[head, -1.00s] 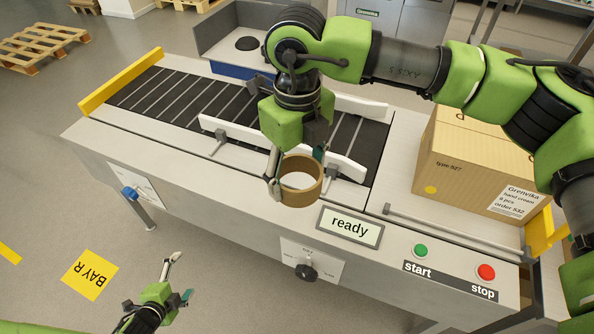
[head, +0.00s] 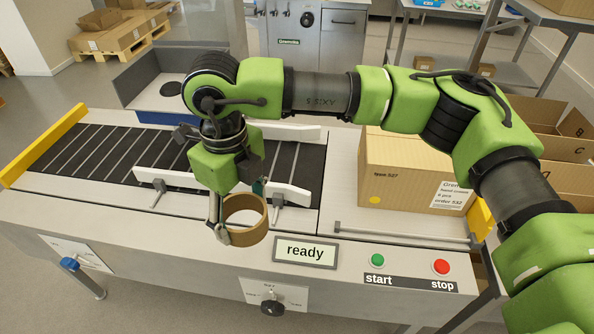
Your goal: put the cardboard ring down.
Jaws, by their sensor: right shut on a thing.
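The brown cardboard ring (head: 256,236) is in the head view, in front of the conveyor's white guide rails. The ring is held over the front part of the machine, left of the "ready" display. I cannot tell whether its lower edge touches the surface. My left gripper is out of the picture.
The conveyor (head: 88,152) runs left behind the ring between white guides (head: 222,181). A closed carton (head: 405,175) stands right of it. Green start (head: 377,261) and red stop (head: 442,267) buttons sit on the front edge. Bare grey surface lies left of the ring.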

